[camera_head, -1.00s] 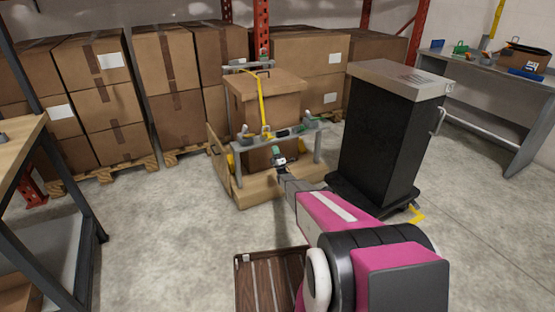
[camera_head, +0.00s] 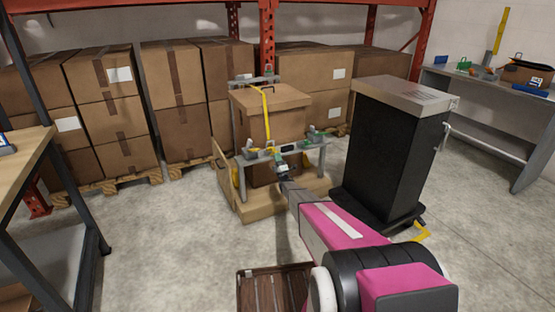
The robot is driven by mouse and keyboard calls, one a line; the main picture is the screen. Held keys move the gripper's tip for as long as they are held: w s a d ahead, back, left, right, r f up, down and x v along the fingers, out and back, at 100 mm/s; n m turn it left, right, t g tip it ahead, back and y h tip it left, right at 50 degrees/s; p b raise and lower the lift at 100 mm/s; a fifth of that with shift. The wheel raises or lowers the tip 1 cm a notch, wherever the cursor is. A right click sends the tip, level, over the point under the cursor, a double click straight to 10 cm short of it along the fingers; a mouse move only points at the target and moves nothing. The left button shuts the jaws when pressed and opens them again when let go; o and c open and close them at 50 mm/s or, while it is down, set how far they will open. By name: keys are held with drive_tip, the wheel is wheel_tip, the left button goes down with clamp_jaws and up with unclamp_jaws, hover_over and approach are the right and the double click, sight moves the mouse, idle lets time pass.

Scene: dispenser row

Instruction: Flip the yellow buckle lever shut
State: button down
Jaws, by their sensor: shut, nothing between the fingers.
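A yellow strap (camera_head: 266,112) runs over a cardboard box (camera_head: 285,101) on a wooden-based cart and down to the grey front rail (camera_head: 299,147). The yellow buckle lever appears to be at the strap's lower end, by the rail. It is too small to make out its shape or whether it is up or down. My gripper (camera_head: 282,168) is shut and empty, just below and in front of the rail, slightly right of the strap's lower end. I cannot tell whether it touches anything.
Small grey and green fittings sit along the rail. A black bin (camera_head: 391,150) with a tan lid stands close on the right. A wooden-topped bench (camera_head: 27,165) is at left. Stacked cartons (camera_head: 106,113) line the back. A slatted brown crate (camera_head: 272,287) lies below my arm.

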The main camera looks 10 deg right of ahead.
drive_tip(key=r+g, duration=0.1)
drive_tip(key=w+r+g, duration=0.1)
drive_tip(key=r+g+h, duration=0.1)
drive_tip(key=g, duration=0.1)
drive_tip(key=shift+w+a+r, duration=0.15)
drive_tip(key=shift+a, duration=0.15)
drive_tip(key=shift+w+a+r+g+h, duration=0.1)
drive_tip(key=shift+w+r+g+h, duration=0.35)
drive_tip(key=shift+g, duration=0.35)
drive_tip(key=shift+w+a+r+g+h, duration=0.1)
drive_tip(key=shift+w+r+g+h, duration=0.05)
drive_tip(key=shift+w+g, duration=0.3)
drive_tip(key=shift+w+a+r+g+h, duration=0.15)
drive_tip(key=shift+w+g, duration=0.1)
drive_tip(key=shift+g, duration=0.3)
drive_tip(key=shift+s+d, duration=0.15)
drive_tip(key=shift+s, duration=0.3)
drive_tip(key=r+v, duration=0.2)
drive_tip(key=v, duration=1.1)
